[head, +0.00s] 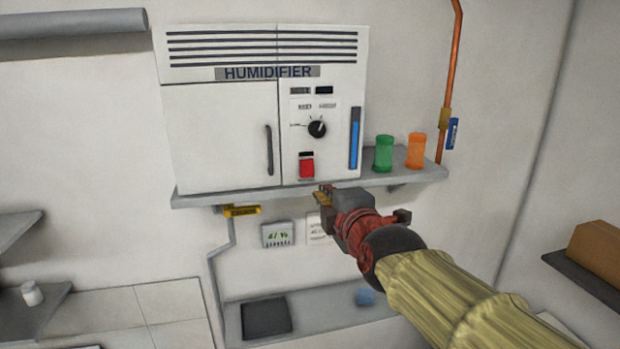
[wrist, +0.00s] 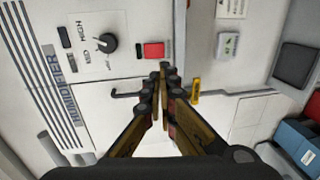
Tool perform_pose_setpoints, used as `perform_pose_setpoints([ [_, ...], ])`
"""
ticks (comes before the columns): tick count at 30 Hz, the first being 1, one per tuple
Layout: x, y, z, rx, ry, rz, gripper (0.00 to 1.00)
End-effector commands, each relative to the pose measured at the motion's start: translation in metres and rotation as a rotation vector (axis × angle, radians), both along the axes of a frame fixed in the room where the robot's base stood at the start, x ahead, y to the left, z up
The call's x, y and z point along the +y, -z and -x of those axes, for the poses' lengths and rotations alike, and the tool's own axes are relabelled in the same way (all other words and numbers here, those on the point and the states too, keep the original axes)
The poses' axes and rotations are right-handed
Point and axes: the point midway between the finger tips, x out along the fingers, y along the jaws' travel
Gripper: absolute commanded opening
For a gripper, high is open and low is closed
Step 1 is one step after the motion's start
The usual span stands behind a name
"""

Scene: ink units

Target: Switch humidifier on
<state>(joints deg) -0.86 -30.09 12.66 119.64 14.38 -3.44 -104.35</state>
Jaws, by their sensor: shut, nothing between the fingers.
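The white humidifier (head: 222,130) stands on a wall shelf, with a label and dark vent slits at its top. On its right panel are a black dial (head: 317,128), a red rocker switch (head: 307,167) with a black upper part, and a blue level strip (head: 355,138). My gripper (head: 323,193) is shut and empty, just below and right of the red switch in the head view. In the wrist view, the gripper (wrist: 162,72) has its fingertips together close to the red switch (wrist: 154,50). I cannot tell whether they touch the panel.
Green (head: 383,154) and orange (head: 416,151) containers stand on the shelf (head: 235,197) right of the humidifier. A copper pipe (head: 451,70) runs down the wall. A yellow-handled valve (head: 242,211) hangs beneath the shelf. The space before the humidifier's left door is clear.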

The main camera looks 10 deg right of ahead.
Motion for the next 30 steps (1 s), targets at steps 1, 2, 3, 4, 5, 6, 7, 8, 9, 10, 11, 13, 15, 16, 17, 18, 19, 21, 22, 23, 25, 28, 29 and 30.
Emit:
perform_pose_setpoints([
  [1, 0.0, 0.0, 0.0, 0.001, 0.0, 0.0, 0.0],
  [2, 0.0, 0.0, 0.0, 0.001, 0.0, -0.001, 0.0],
  [3, 0.0, 0.001, 0.0, 0.001, 0.0, -0.001, 0.0],
  [4, 0.0, 0.001, -0.001, 0.001, 0.0, -0.001, 0.0],
  [5, 0.0, 0.001, -0.001, 0.001, 0.0, -0.001, 0.0],
  [6, 0.0, 0.001, -0.003, 0.001, 0.0, -0.001, 0.0],
  [7, 0.0, 0.002, -0.005, 0.001, 0.0, -0.001, 0.0],
  [8, 0.0, 0.002, -0.008, 0.001, 0.0, -0.002, 0.0],
  [9, 0.0, 0.004, -0.012, 0.003, 0.0, -0.002, 0.0],
  [10, 0.0, 0.005, -0.016, 0.003, 0.0, -0.001, 0.0],
  [11, 0.0, 0.007, -0.021, 0.004, 0.0, -0.001, 0.0],
  [13, 0.0, 0.009, -0.033, 0.003, 0.0, -0.001, 0.0],
  [15, 0.0, 0.011, -0.047, 0.004, 0.0, -0.001, 0.0],
  [16, 0.0, 0.012, -0.053, 0.003, 0.0, -0.001, 0.0],
  [17, 0.0, 0.013, -0.059, 0.005, 0.0, -0.002, 0.0],
  [18, 0.0, 0.013, -0.066, 0.004, 0.0, -0.001, 0.0],
  [19, 0.0, 0.014, -0.072, 0.005, 0.0, -0.001, 0.0],
  [21, 0.0, 0.015, -0.086, 0.005, 0.0, -0.001, 0.0],
  [22, 0.0, 0.015, -0.092, 0.005, 0.0, -0.002, 0.0],
  [23, 0.0, 0.016, -0.097, 0.004, 0.0, -0.002, 0.0],
  [25, 0.0, 0.017, -0.109, 0.005, 0.0, -0.001, 0.0],
  [28, 0.0, 0.018, -0.122, 0.004, 0.0, -0.002, 0.0],
  [29, 0.0, 0.018, -0.125, 0.003, 0.0, -0.002, 0.0],
  [30, 0.0, 0.019, -0.129, 0.003, 0.0, -0.002, 0.0],
])
